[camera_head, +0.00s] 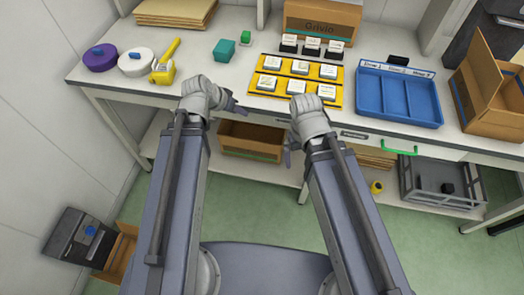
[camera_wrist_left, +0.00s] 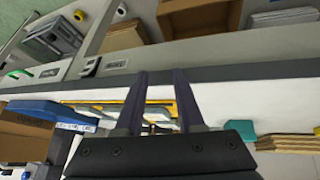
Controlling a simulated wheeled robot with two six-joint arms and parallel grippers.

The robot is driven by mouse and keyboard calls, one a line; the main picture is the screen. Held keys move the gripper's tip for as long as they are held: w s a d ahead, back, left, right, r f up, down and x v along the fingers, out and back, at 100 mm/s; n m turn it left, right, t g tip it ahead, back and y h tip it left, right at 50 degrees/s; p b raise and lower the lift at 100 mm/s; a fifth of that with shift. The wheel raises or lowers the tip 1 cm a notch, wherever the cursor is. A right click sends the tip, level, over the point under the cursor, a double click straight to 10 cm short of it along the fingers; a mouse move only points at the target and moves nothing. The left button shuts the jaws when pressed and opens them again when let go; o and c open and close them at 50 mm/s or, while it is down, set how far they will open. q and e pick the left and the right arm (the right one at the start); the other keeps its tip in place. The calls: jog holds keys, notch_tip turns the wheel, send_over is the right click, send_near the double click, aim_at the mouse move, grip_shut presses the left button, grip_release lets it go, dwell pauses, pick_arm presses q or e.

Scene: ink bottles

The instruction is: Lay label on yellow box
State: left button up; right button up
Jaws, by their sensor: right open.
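Two yellow trays hold several small white-topped boxes: a rear tray (camera_head: 286,71) and a front tray (camera_head: 262,88). I cannot tell which box is the yellow box, and no loose label is clear. Three white cards on black blocks (camera_head: 312,46) stand behind the trays. My left gripper (camera_head: 238,107) is near the table's front edge, left of the front tray. In the left wrist view my left gripper (camera_wrist_left: 162,100) has its fingers apart with nothing held; a yellow tray edge (camera_wrist_left: 172,108) shows beyond. My right gripper (camera_head: 289,152) is open, low in front of the table edge.
A blue divided tray (camera_head: 398,95) and an open cardboard box (camera_head: 490,90) are at right. A cardboard box (camera_head: 251,141) sits on the lower shelf.

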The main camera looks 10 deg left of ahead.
pick_arm(q)
jog(key=s+d+f+g+y, duration=0.3)
jog(key=s+d+g+y, duration=0.2)
jog(key=s+d, duration=0.5)
jog(key=s, duration=0.3)
jog(key=shift+f+m+g, duration=0.2)
jog(key=shift+m+g, duration=0.1)
jog(key=shift+g, duration=0.1)
